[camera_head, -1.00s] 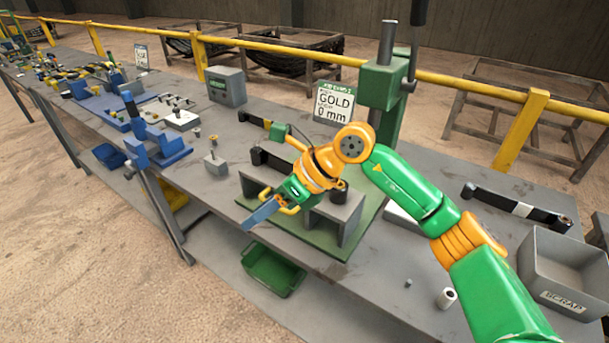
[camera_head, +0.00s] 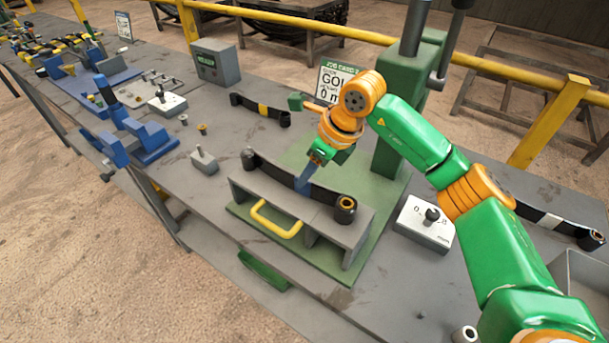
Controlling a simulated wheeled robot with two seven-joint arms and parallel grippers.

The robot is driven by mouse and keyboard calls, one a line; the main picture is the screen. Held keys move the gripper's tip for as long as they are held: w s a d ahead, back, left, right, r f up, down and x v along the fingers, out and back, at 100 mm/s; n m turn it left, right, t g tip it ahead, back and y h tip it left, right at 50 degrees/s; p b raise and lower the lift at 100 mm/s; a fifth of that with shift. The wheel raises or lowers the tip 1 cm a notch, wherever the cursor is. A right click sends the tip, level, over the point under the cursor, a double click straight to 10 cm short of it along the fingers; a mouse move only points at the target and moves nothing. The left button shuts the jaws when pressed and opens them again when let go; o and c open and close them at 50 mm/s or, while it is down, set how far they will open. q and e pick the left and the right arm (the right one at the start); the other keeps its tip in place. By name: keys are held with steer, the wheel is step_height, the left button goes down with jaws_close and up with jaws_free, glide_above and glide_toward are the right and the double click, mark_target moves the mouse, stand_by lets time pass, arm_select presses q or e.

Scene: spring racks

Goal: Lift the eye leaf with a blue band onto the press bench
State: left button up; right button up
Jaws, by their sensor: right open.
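A dark eye leaf (camera_head: 275,170) lies across the grey supports (camera_head: 352,235) on the green base plate of the press (camera_head: 392,150). Its rolled eye is at the right end. My right gripper (camera_head: 303,182) reaches down over the leaf's middle and is open. A blue part shows at its tip; I cannot tell whether it is a finger or a blue band, and the gripper hides that stretch of leaf. I cannot tell whether the fingers touch the leaf. My left gripper is not in view.
A yellow-banded leaf (camera_head: 246,104) lies behind, and a white-banded leaf (camera_head: 535,213) lies at the right. A gauge block (camera_head: 425,228), a grey bin (camera_head: 585,285) and a blue vise (camera_head: 150,138) flank the press. A yellow handle (camera_head: 275,222) stands in front.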

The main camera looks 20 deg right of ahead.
mark_target(297, 192)
steer(key=f, duration=0.1)
steer(key=a+f+p, duration=0.1)
steer(key=f, duration=0.1)
steer(key=shift+a+f, duration=0.1)
steer(key=shift+f, duration=0.05)
steer(key=shift+w+f, duration=0.25)
steer(key=shift+w, duration=0.15)
steer(key=shift+s+r, duration=0.15)
jaws_close()
steer(key=shift+r, duration=0.1)
stand_by(0.6)
